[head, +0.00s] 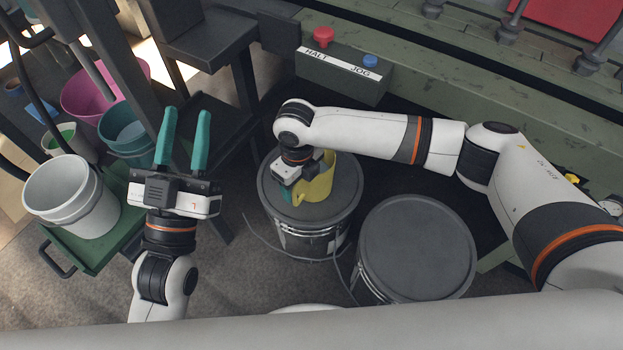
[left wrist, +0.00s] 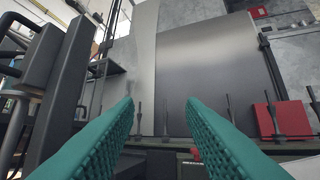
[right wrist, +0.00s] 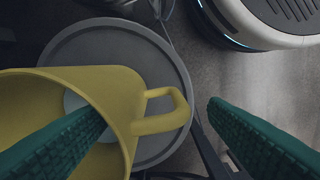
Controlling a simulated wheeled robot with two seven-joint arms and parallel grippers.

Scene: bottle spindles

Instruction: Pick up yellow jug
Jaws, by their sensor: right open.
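The yellow jug (head: 317,180) stands on the lid of a grey drum in the head view, partly hidden by my right gripper. In the right wrist view the jug (right wrist: 110,90) fills the left side, its handle pointing right. My right gripper (right wrist: 160,125) is open. One green finger reaches over the jug's open mouth, and the other is to the right, beyond the handle. In the head view my right gripper (head: 288,190) is over the jug. My left gripper (head: 183,140) is open and empty, fingers pointing up, left of the drum.
A second lidded drum (head: 417,245) stands right of the first drum's lid (head: 345,205). A HALT/JOG control box (head: 340,72) is behind the drums.

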